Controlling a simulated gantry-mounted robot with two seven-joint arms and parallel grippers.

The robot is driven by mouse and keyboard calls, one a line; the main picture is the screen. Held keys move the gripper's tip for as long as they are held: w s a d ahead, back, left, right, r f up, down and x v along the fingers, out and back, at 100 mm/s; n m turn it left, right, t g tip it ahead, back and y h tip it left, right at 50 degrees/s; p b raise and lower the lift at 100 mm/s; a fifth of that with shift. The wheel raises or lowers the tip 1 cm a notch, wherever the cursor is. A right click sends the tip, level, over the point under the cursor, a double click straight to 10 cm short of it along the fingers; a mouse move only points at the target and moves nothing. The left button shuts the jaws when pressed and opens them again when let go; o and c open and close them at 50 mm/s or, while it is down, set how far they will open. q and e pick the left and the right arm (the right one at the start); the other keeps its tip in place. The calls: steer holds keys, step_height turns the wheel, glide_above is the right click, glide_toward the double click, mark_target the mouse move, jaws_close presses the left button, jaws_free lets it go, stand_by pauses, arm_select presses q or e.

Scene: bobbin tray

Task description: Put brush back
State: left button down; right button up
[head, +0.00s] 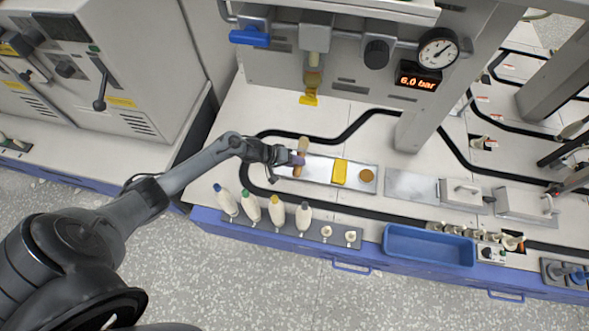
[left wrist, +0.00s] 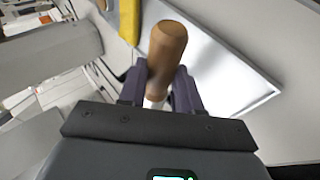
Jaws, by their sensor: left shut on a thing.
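The brush shows as a brown wooden handle (head: 303,144) standing up from my left gripper (head: 297,159). In the left wrist view the rounded handle (left wrist: 168,45) rises between the two dark fingers of my left gripper (left wrist: 160,90), which are shut on it. A small pale part shows below the handle; the bristles cannot be made out. The gripper is at the left end of a shallow metal tray (head: 321,165). I cannot tell whether the brush touches the tray. My right gripper is not in view.
A yellow block (head: 340,172) and a round brown piece (head: 367,175) lie in the tray. Several bobbins, one with a yellow tip (head: 277,211), stand along the bench's front edge. A blue bin (head: 430,245) is right of them. A gauge (head: 438,48) hangs above.

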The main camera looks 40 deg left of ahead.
arm_select(q)
steer(key=shift+f+b, duration=1.75)
steer(key=shift+f, duration=0.35)
steer(key=c, duration=1.1)
jaws_free()
steer(key=shift+o, duration=0.2)
